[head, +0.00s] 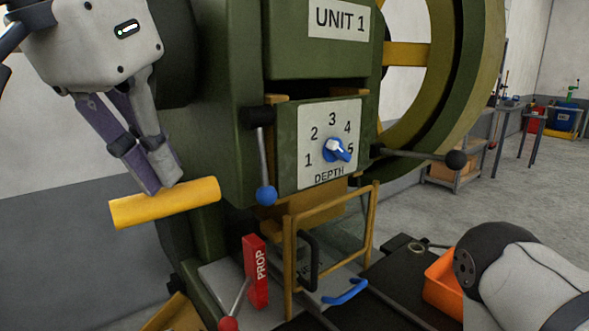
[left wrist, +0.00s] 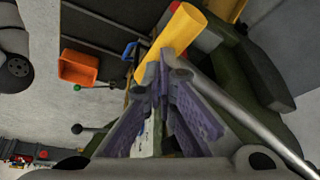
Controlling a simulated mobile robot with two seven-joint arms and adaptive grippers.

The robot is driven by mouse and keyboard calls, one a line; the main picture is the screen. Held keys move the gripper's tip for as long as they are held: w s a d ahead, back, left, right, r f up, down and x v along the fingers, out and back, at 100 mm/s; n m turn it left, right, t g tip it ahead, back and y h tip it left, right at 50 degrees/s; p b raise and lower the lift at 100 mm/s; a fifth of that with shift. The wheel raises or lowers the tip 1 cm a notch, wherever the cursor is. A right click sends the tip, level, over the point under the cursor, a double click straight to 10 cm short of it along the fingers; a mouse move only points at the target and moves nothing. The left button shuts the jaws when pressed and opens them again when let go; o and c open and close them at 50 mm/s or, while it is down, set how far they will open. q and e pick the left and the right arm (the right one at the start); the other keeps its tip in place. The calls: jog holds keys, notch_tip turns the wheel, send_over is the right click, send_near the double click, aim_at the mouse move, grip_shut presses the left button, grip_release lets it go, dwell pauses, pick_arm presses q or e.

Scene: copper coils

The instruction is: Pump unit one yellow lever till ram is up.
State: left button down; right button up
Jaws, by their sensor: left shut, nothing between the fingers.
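The green press labelled UNIT 1 (head: 338,18) fills the middle of the head view. Its yellow lever grip (head: 150,207) sticks out to the left, nearly level, with its right end slightly higher. My left gripper (head: 168,187) is shut and empty, pointing down with its fingertips at the top of the yellow grip; I cannot tell whether they touch it. In the left wrist view, the yellow grip (left wrist: 180,35) lies just beyond the closed fingertips (left wrist: 167,58). The ram cannot be clearly made out. My right gripper is not in view; only part of my right arm shows.
A depth dial (head: 336,150) with a blue knob is on the press front. A blue-ball lever (head: 265,194) and a black-ball lever (head: 455,160) stick out. A red PROP block (head: 256,272) stands beside a yellow-framed guard (head: 290,262). An orange bin (head: 440,285) is at right.

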aim_at(162, 211)
pick_arm(q)
jog(key=shift+f, duration=0.3)
jog(key=shift+w+a+f, duration=0.2)
jog(key=shift+w+f, duration=0.15)
jog(key=shift+f, duration=0.55)
jog(key=shift+w+a+f, duration=0.25)
jog(key=shift+w+f, duration=0.05)
jog(key=shift+f, duration=0.55)
jog(key=shift+w+a+f, duration=0.2)
jog(key=shift+w+f, duration=0.15)
jog(key=shift+f, duration=0.55)
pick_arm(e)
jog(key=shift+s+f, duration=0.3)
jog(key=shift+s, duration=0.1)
pick_arm(q)
jog(key=shift+w+a+f, duration=0.1)
jog(key=shift+w+f, duration=0.05)
jog(key=shift+f, duration=0.1)
jog(key=shift+w+a+f+b, duration=0.15)
jog(key=shift+w+a+f, duration=0.2)
jog(key=shift+f, duration=0.4)
jog(key=shift+w+a+f+b, duration=0.2)
jog(key=shift+w+f, duration=0.2)
jog(key=shift+f, duration=0.3)
jog(key=shift+w+a+f+b, duration=0.15)
jog(key=shift+w+a+f, duration=0.2)
jog(key=shift+f, duration=0.4)
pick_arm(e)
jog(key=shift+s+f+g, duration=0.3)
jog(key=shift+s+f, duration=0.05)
